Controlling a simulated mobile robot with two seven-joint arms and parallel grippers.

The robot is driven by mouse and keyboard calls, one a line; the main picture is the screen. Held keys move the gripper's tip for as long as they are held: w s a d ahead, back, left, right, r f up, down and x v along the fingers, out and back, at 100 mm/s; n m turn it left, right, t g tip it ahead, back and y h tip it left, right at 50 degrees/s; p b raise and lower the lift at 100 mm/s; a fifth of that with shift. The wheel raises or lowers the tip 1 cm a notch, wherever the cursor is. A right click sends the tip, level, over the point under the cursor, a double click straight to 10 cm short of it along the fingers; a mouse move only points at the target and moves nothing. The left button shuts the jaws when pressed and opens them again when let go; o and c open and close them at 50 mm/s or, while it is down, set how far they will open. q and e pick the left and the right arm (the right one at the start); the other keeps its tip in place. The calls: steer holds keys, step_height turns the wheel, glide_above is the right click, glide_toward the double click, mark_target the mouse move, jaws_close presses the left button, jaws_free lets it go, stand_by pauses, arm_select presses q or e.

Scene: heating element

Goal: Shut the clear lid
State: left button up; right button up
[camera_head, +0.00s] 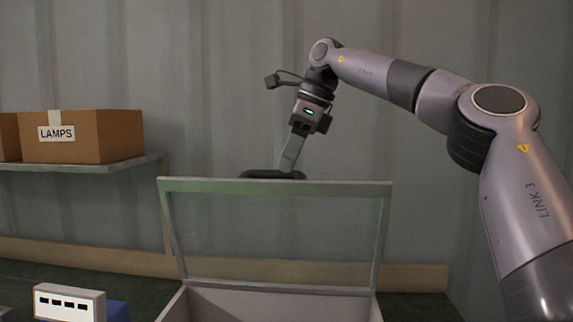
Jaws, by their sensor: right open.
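The clear lid (275,235) has a pale green-grey frame around a see-through pane. It stands raised, nearly upright, at the back of a light grey box (270,306), whose lower part is cut off by the bottom of the picture. My left gripper is not in view.
A cardboard box marked LAMPS (85,137) sits on a wall shelf (90,166) at the left. A white device with dark slots (69,304) stands at the lower left, beside a blue object (118,311). A corrugated wall (220,80) closes off the back.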

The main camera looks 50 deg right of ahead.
steer(key=shift+x, duration=1.05)
jaws_close()
